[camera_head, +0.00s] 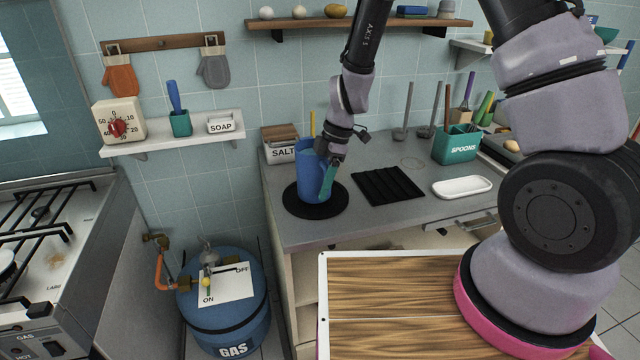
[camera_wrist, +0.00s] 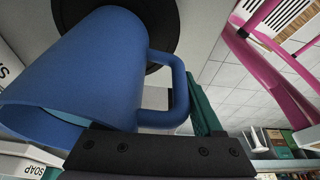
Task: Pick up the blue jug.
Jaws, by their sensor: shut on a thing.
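The blue jug (camera_head: 309,174) is upright over the round black mat (camera_head: 333,207) at the counter's left end. I cannot see any clear gap between its base and the mat. My gripper (camera_head: 327,180) comes down from above at the jug's right side and is shut on it at the handle side. In the wrist view the jug (camera_wrist: 90,70) fills the left, with its open rim toward the lower left and its handle in the middle. A teal finger (camera_wrist: 206,112) is beside the handle; the other finger and the exact contact are hidden.
The salt box (camera_head: 281,150) stands close behind the jug. A black ribbed mat (camera_head: 388,186), a white dish (camera_head: 461,187) and the green spoons holder (camera_head: 456,146) are to the right. A shelf with soap (camera_head: 221,126) is at the left. The front counter strip is clear.

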